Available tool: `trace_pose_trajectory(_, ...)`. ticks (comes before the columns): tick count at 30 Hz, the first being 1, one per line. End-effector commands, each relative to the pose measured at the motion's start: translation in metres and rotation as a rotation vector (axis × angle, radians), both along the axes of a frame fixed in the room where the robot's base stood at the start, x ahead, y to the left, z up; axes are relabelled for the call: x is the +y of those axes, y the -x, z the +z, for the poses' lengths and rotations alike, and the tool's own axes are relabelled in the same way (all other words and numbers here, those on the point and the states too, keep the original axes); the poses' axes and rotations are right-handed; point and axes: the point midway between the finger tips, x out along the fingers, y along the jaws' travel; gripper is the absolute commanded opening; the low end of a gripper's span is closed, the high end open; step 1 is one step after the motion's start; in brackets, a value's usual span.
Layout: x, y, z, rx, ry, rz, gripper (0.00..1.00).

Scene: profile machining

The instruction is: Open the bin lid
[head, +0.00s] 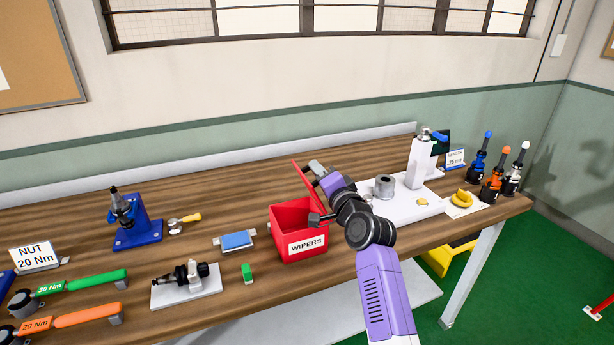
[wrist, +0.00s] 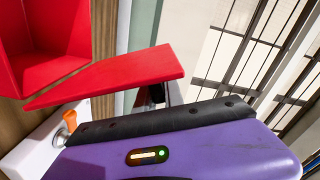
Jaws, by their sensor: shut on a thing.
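The red bin (head: 306,258) with a WIPERS label stands on the bench, and its inside shows from above. Its red lid (head: 302,178) is swung up and stands steeply tilted at the back right of the bin. In the wrist view the lid (wrist: 120,76) reaches across above my purple hand, with the open bin (wrist: 45,40) at upper left. My gripper (head: 316,167) is at the lid's upper edge and shut on it. The fingertips are mostly hidden behind the lid and the hand in the wrist view.
A white plate (head: 408,208) with a grey cylinder (head: 384,183) lies right of the bin. The bench (head: 240,195) is clear behind the bin.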

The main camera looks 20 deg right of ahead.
Motion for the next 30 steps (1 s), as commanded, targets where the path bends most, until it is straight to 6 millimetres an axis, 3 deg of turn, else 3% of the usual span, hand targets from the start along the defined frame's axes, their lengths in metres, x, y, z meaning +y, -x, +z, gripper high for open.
trace_pose_trajectory(15,-0.047,0.000,-0.007,0.002,-0.402,-0.002,0.00)
trace_pose_trajectory(30,-0.060,0.000,-0.012,0.002,-0.520,-0.002,0.00)
